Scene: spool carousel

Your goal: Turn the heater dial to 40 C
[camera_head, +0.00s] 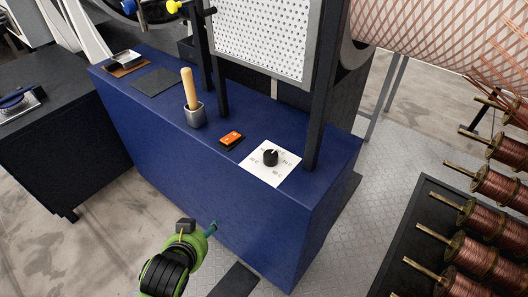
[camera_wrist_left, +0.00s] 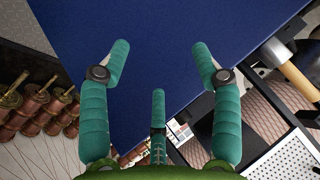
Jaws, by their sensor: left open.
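The heater dial (camera_head: 270,157) is a small black knob on a white plate (camera_head: 258,172) with temperature marks around it. The plate lies on the blue bench top near its right end; the marks are too small to read surely. My left gripper (camera_head: 212,229) is in front of the bench's blue front face, below and left of the dial and apart from it. In the left wrist view its teal fingers (camera_wrist_left: 160,60) are spread open and empty, with the blue bench behind them. The white plate shows partly between the fingers (camera_wrist_left: 180,131). My right gripper is not in view.
An orange device (camera_head: 231,138) lies left of the plate. A black post (camera_head: 323,100) rises behind the dial, beside a white perforated panel (camera_head: 262,35). Copper spools (camera_head: 480,258) fill a rack at right.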

